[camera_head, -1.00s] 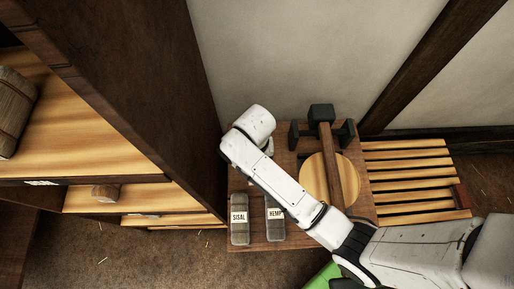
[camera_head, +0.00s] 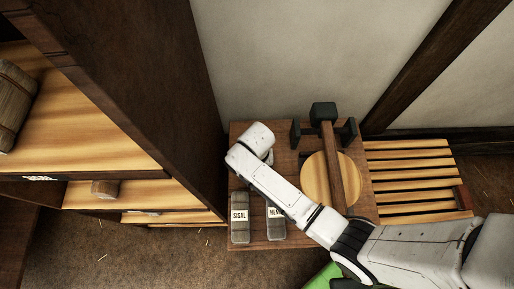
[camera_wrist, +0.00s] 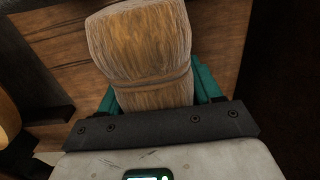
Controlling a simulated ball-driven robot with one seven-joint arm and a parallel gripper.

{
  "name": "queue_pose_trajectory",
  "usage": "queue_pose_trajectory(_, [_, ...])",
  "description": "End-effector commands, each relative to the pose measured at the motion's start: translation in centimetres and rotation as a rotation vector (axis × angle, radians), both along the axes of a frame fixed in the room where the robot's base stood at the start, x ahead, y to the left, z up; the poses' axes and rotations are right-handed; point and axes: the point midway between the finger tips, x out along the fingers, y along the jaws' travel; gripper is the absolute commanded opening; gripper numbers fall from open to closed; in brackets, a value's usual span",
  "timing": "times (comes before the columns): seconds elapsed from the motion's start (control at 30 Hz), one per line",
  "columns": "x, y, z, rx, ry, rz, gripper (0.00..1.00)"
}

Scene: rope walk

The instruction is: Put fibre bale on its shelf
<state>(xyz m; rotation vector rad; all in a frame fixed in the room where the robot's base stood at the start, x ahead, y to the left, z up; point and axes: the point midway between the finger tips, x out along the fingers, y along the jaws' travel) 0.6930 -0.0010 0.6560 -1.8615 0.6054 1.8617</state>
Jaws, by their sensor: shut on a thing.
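My gripper (camera_wrist: 155,92) is shut on a brown fibre bale (camera_wrist: 140,45) with a tie band around it; the teal fingers show on both sides of it. In the head view the gripper and held bale are hidden under my white wrist, above the left part of the wooden table (camera_head: 240,180). The shelf unit (camera_head: 100,140) stands at the left, with light wooden boards at several levels. A grey-brown bale (camera_head: 15,105) lies on its upper board and another brown bale (camera_head: 104,189) on a lower one. The small labels on the board edges are unreadable.
Grey blocks marked SISAL (camera_head: 240,217) and HEMP (camera_head: 276,222) lie at the table's front. A round wooden disc (camera_head: 316,180) under a dark-headed beam (camera_head: 335,165) and a slatted rack (camera_head: 412,180) are to the right. The shelf's tall dark side panel (camera_head: 150,90) stands left of the table.

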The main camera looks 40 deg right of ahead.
Motion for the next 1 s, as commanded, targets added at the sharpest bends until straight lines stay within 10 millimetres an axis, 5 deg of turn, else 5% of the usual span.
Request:
queue_pose_trajectory(0.07, [0.0,0.0,-0.3,0.000,0.000,0.000,0.23])
queue_pose_trajectory(0.1, [0.0,0.0,-0.3,0.000,0.000,0.000,0.66])
queue_pose_trajectory(0.33, [0.0,0.0,-0.2,0.000,0.000,0.000,0.88])
queue_pose_trajectory(0.7, [0.0,0.0,0.5,0.000,0.000,0.000,0.89])
queue_pose_trajectory(1.0, [0.1,0.0,6.0,0.001,-0.004,0.000,0.89])
